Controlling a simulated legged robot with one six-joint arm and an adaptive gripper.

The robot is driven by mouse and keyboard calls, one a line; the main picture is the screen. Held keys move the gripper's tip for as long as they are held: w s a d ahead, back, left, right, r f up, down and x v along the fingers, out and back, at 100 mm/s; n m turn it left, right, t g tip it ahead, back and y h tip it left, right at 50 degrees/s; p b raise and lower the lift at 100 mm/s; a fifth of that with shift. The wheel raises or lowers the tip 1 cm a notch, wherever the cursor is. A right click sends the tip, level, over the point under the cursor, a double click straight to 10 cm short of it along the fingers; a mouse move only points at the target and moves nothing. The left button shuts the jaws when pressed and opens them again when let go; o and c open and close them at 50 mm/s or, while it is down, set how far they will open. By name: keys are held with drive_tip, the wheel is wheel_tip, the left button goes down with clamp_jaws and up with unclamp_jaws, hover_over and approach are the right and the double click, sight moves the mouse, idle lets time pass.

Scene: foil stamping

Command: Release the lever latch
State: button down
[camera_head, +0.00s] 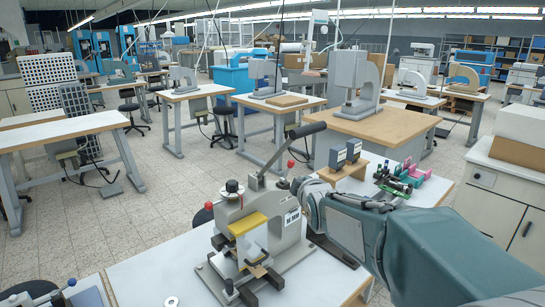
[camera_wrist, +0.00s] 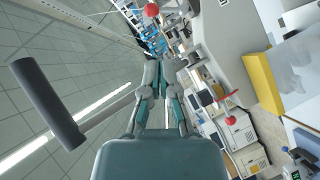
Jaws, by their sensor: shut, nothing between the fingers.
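The grey stamping press (camera_head: 284,222) stands on the white table in the head view. Its long lever (camera_head: 300,133) has a black grip and rises up and to the right. My gripper (camera_head: 299,184) is beside the upper right of the press, close to the red knob. In the wrist view my gripper (camera_wrist: 161,65) is shut and empty. The red ball (camera_wrist: 151,10) is beyond its fingertips, and the black lever grip (camera_wrist: 48,103) is at left.
The press's yellow block (camera_head: 247,223) also shows in the wrist view (camera_wrist: 262,82). A wooden stand with dark boxes (camera_head: 345,158) and a green and pink item (camera_head: 399,178) sit behind my arm. Other worktables with machines stand farther back, with open floor between.

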drive_tip(key=s+f+m+g, duration=0.3)
drive_tip(key=s+m, duration=0.1)
drive_tip(key=s, duration=0.7)
drive_tip(key=s+d+f+m+g, duration=0.1)
drive_tip(key=s+f+m+g, duration=0.2)
drive_tip(key=s, duration=0.8)
drive_tip(key=s+d+f+m+g, duration=0.1)
drive_tip(key=s+f+m+g, duration=0.2)
drive_tip(key=s+m, duration=0.4)
drive_tip(key=s, duration=0.4)
drive_tip(key=shift+s+h, duration=0.4)
drive_tip(key=shift+d+r, duration=0.1)
